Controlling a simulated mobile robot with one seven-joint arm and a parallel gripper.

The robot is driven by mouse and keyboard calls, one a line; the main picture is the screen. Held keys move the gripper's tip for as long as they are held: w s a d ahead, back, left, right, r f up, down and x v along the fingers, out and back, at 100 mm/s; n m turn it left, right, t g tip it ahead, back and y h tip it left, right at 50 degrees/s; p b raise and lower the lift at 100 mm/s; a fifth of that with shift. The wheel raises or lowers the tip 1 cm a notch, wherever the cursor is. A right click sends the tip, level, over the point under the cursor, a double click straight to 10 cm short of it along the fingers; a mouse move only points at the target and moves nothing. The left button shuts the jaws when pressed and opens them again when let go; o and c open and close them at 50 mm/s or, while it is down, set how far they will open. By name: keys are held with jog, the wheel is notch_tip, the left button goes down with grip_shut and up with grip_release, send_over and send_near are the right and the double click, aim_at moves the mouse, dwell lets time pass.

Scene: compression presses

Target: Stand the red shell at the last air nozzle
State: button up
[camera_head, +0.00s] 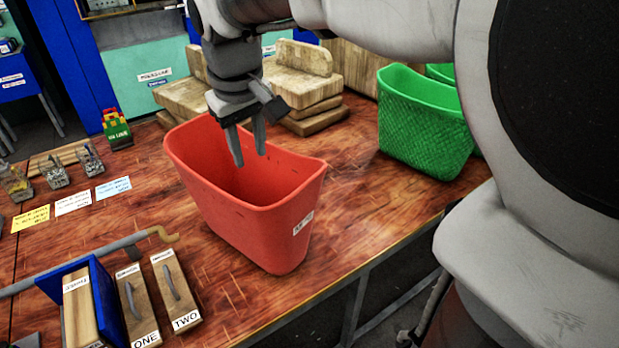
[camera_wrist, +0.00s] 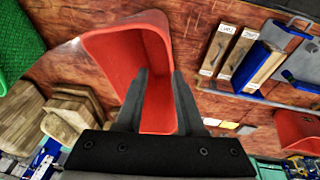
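A tapered red bin-shaped shell (camera_head: 245,220) stands upright on the wooden table, its wide mouth up and a small white label near its base. It also shows in the wrist view (camera_wrist: 110,55). My gripper (camera_head: 249,158) points down over the mouth of the red shell. Its two fingers are apart, with a gap and nothing held between them. Whether the fingertips are above or just inside the mouth is hard to tell. Another red piece (camera_wrist: 296,132) shows at the right edge of the wrist view. I cannot make out any air nozzle for certain.
Wooden blocks labelled ONE (camera_head: 140,310) and TWO (camera_head: 175,290) sit in front. A green basket (camera_head: 425,125) stands right; stacked wooden boards (camera_head: 305,95) lie behind. Cards (camera_head: 73,202) lie left.

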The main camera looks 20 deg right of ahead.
jog(key=s+d+f+m+t, duration=0.1)
jog(key=s+d, duration=0.1)
jog(key=s, duration=0.6)
jog(key=s+d+f+m+t, duration=0.1)
jog(key=s+d+f+m, duration=0.1)
jog(key=s, duration=0.6)
jog(key=shift+t+y, duration=0.3)
jog(key=shift+t, duration=0.1)
